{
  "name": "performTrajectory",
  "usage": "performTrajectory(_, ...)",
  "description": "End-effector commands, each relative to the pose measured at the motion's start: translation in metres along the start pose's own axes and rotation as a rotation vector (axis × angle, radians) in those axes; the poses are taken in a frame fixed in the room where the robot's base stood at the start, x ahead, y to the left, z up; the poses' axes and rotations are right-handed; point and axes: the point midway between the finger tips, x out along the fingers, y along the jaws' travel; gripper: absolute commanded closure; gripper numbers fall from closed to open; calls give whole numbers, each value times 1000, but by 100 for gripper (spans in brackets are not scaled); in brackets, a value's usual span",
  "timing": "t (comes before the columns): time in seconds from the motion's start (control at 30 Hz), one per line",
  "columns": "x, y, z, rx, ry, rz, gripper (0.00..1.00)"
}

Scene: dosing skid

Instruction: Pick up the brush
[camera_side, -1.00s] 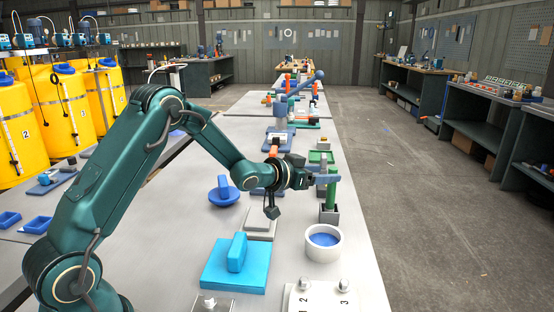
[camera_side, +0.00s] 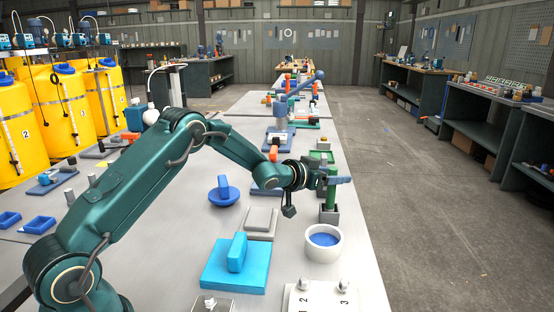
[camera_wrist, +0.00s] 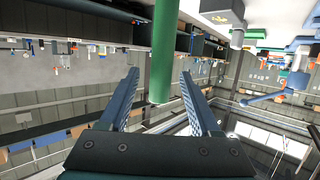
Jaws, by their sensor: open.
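The brush appears to be the upright green cylinder (camera_side: 330,204) standing in a small dark grey holder (camera_side: 329,217) near the table's right edge. Its lower end is hidden in the holder. My gripper (camera_side: 342,181) is level with the upper part of the green handle, with its fingers pointing right. In the wrist view the green handle (camera_wrist: 163,55) shows between the two open fingers (camera_wrist: 160,76), with a gap visible on each side. I cannot tell whether either finger touches it.
A white cup with blue inside (camera_side: 323,243) stands just in front of the holder. A cyan block with a handle (camera_side: 235,262), a blue round handled piece (camera_side: 224,192) and a grey plate (camera_side: 261,222) lie to the left. A green tray (camera_side: 322,157) is behind.

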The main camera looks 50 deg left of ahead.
Motion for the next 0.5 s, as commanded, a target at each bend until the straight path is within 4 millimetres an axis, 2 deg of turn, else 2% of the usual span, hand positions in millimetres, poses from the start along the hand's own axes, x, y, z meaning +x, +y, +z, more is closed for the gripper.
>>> performTrajectory(0.07,0,0,0,0,0,0,36)
performTrajectory(0.1,0,0,0,0,0,0,44)
performTrajectory(0.23,0,0,0,0,0,0,93)
performTrajectory(0.27,0,0,0,0,0,0,100)
performTrajectory(0.5,0,0,0,0,1,0,100)
